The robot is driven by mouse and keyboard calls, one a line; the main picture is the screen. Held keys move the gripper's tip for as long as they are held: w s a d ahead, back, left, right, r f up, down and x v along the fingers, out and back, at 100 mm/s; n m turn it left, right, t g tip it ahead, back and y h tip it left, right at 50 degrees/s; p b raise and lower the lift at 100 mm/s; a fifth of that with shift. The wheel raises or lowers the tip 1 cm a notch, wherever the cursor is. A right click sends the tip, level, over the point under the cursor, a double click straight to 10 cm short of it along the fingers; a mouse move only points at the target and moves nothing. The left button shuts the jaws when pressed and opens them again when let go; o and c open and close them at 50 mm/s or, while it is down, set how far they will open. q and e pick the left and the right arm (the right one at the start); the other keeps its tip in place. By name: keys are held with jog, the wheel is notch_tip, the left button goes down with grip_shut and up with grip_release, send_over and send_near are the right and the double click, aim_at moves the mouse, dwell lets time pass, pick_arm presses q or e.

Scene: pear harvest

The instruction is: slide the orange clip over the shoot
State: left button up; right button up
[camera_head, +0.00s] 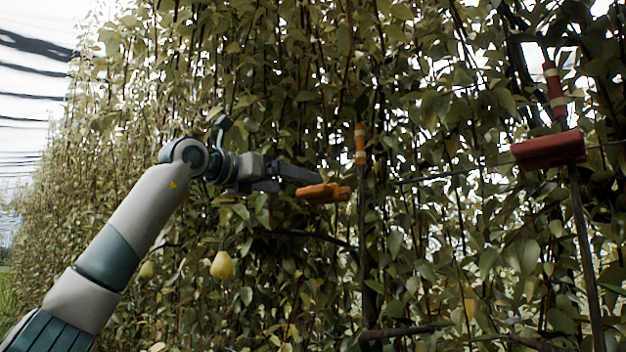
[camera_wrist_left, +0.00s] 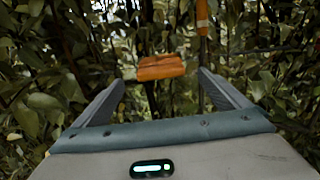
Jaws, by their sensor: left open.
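The orange clip (camera_head: 323,193) is near the middle of the head view, just beyond my left gripper (camera_head: 298,181). In the left wrist view the orange clip (camera_wrist_left: 161,67) lies across the gap ahead of the fingertips. My left gripper (camera_wrist_left: 162,82) is open, with a finger on each side and no visible grip on the clip. What bears the clip is hidden. A thin upright shoot with an orange, pale-banded marking (camera_head: 360,144) stands just right of the clip, apart from it. The banded marking (camera_wrist_left: 202,14) also shows at the top of the wrist view. My right gripper is not in view.
A wire (camera_head: 440,175) runs across the foliage. Dense leaves and stems surround the gripper. A yellow pear (camera_head: 222,265) hangs below my left arm.

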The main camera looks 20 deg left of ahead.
aim_at(308, 187)
pick_arm(q)
jog(key=p+x, duration=0.3)
jog(key=x, duration=0.3)
jog(key=shift+w+d+r, duration=0.15)
jog(key=shift+w, duration=0.2)
jog(key=shift+w+d+p, duration=0.25)
jog(key=shift+w+p, duration=0.3)
jog(key=shift+w, duration=0.1)
